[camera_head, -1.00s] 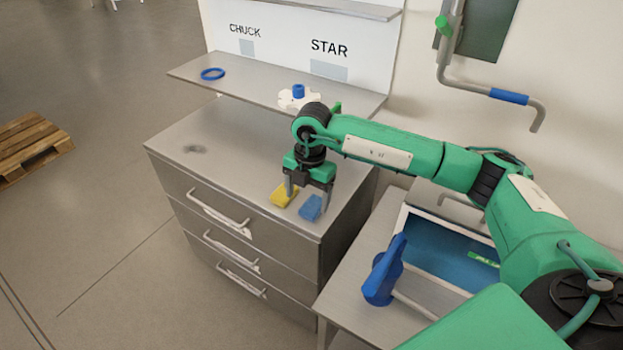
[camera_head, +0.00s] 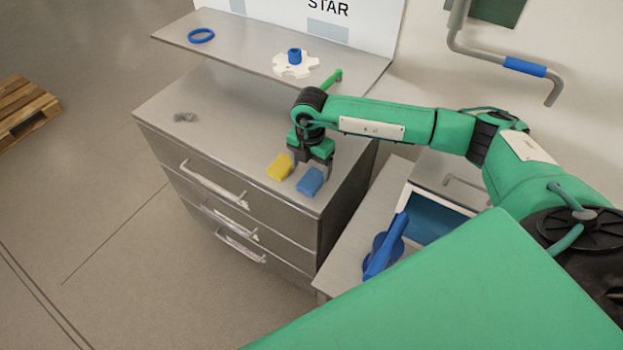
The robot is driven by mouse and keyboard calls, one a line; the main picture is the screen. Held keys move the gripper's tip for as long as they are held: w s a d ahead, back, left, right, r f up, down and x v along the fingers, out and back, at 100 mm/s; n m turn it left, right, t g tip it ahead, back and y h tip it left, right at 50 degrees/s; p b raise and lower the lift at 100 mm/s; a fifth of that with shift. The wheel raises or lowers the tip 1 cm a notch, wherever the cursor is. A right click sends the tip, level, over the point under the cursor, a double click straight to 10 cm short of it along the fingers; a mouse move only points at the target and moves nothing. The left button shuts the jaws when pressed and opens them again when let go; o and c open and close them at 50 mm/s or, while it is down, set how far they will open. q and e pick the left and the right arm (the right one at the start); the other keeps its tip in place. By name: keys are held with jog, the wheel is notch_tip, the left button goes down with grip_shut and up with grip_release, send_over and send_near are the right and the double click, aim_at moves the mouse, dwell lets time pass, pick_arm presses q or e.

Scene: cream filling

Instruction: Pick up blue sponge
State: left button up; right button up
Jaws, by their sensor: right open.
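The blue sponge (camera_head: 310,181) lies on the grey top of the drawer cabinet near its front right corner. A yellow sponge (camera_head: 279,167) lies just left of it. My right gripper (camera_head: 312,168) points down with its jaws open and empty, close to the blue sponge on its far side in the picture. The fingertips partly overlap the sponge's far edge, and I cannot tell their exact height or whether they touch it. My left gripper is out of view.
A shelf (camera_head: 230,47) above the cabinet top (camera_head: 215,110) holds a blue ring (camera_head: 201,36) and a white notched part with a blue knob (camera_head: 294,65). A side table at right bears a blue tool (camera_head: 386,250) and a blue-lined bin (camera_head: 432,218). The cabinet's left top is mostly clear.

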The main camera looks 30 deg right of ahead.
aim_at(311, 180)
jog(key=shift+s+f+p, duration=0.1)
jog(key=shift+f+p, duration=0.2)
jog(key=shift+p, duration=0.05)
notch_tip(311, 180, down, 4)
jog(key=shift+s+a+r+p, duration=0.15)
jog(key=shift+r+p, duration=0.1)
jog(key=shift+p, duration=0.55)
jog(key=shift+f, duration=0.45)
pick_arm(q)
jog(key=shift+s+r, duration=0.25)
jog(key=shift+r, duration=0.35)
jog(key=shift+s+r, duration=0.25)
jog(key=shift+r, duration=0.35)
pick_arm(e)
jog(key=c, duration=1.1)
